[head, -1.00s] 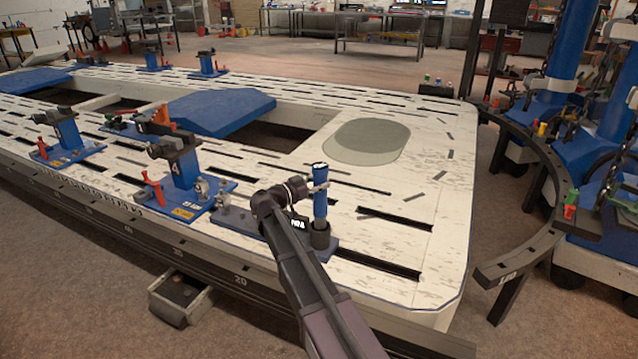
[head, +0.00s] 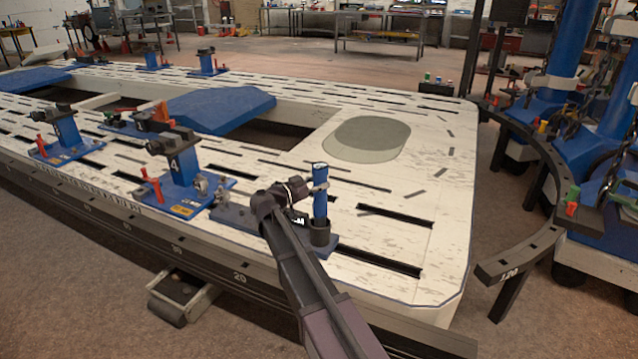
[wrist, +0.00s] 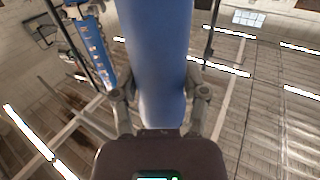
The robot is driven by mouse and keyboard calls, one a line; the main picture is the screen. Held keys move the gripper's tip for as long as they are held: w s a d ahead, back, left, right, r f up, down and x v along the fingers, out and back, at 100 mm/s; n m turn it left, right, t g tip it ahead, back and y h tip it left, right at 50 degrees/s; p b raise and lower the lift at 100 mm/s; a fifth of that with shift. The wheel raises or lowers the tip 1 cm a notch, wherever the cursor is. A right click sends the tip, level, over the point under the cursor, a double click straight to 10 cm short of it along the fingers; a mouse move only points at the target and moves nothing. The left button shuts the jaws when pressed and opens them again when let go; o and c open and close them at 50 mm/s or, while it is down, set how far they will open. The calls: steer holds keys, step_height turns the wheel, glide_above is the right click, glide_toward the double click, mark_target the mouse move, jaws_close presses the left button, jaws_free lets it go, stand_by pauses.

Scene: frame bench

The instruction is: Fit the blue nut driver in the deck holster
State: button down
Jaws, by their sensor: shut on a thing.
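The blue nut driver (head: 320,195) stands upright over the deck holster (head: 320,233), a dark round cup on a blue-edged plate on the deck. Its lower end is at the cup's mouth, and the cup hides whether any of it is inside. In the wrist view, the blue driver (wrist: 158,50) fills the middle between the two fingers of my gripper (wrist: 163,95).
A blue clamp tower (head: 180,165) marked 4 stands left of my arm on the white slotted deck (head: 270,180). A curved black rail (head: 550,190) borders the right side. The deck behind the holster is clear, with a grey-green oval patch (head: 370,135).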

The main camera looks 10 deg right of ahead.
mark_target(315, 202)
steer(key=shift+f+b, duration=3.15)
steer(key=shift+f, duration=0.05)
stand_by(0.8)
steer(key=shift+c, duration=0.2)
jaws_free()
steer(key=v, duration=1.2)
stand_by(0.8)
